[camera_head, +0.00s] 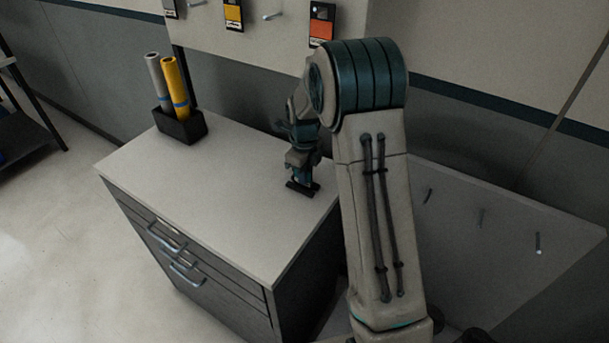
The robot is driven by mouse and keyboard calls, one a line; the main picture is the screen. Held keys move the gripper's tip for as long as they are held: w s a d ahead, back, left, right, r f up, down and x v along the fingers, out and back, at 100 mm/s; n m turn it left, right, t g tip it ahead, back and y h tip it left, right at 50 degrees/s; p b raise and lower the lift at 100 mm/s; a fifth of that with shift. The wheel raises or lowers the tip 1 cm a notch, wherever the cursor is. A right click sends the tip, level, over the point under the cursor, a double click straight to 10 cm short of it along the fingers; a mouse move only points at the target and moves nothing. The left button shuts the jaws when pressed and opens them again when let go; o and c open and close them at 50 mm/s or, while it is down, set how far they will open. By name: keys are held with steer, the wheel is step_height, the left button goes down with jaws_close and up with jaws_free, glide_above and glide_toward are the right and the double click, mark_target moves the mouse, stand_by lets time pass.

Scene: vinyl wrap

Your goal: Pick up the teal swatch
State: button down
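I cannot make out a teal swatch anywhere in the head view. Hanging on the wall board are a yellow swatch (233,15), an orange swatch (321,25) and a grey one (169,8), partly cut off by the top edge. My gripper (302,188) points down at the right part of the cabinet top (215,200). It is small and dark here, and I cannot tell whether it is open, shut or holding anything. My arm hides part of the board and the area behind it.
A black holder (181,127) with a yellow roll (176,85) and a whitish roll (158,80) stands at the cabinet's back left. The middle of the cabinet top is clear. Empty pegs (273,15) stick out of the board. A pegged panel (500,215) is on the right.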

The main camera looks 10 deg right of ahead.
step_height(320, 180, up, 4)
steer(key=shift+s+d+f+b, duration=0.1)
steer(key=shift+d+b, duration=0.05)
steer(key=shift+b, duration=0.4)
steer(key=s+d+r+b, duration=0.2)
steer(key=s+d+r, duration=0.4)
steer(key=s+d, duration=0.1)
steer(key=shift+s+d+r, duration=0.35)
steer(key=shift+s+r, duration=0.05)
steer(key=shift+s, duration=0.3)
